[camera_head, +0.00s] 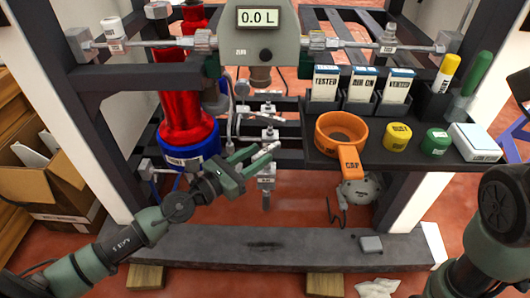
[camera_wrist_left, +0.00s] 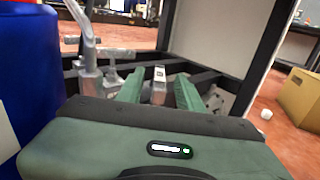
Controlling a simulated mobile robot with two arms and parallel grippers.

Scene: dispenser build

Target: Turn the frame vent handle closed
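Several small grey labelled valves sit on the pipework in the middle of the frame in the head view. The lowest valve (camera_head: 266,178) has a pipe pointing down; I cannot read its label, so I cannot tell for sure which is the frame vent handle. My left gripper (camera_head: 264,153) is at this valve, its fingers partly covering the valve's top. In the left wrist view the green fingers are apart, with a light labelled piece (camera_wrist_left: 159,86) showing between or just beyond them. I cannot tell whether they touch it. My right gripper is out of view.
A red and blue cylinder (camera_head: 187,110) stands just left of my left gripper. A dark shelf (camera_head: 300,130) to the right holds an orange cup (camera_head: 341,128), caps, cards and pens. A grey beam (camera_head: 200,248) runs below. A cardboard box (camera_head: 45,185) is at left.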

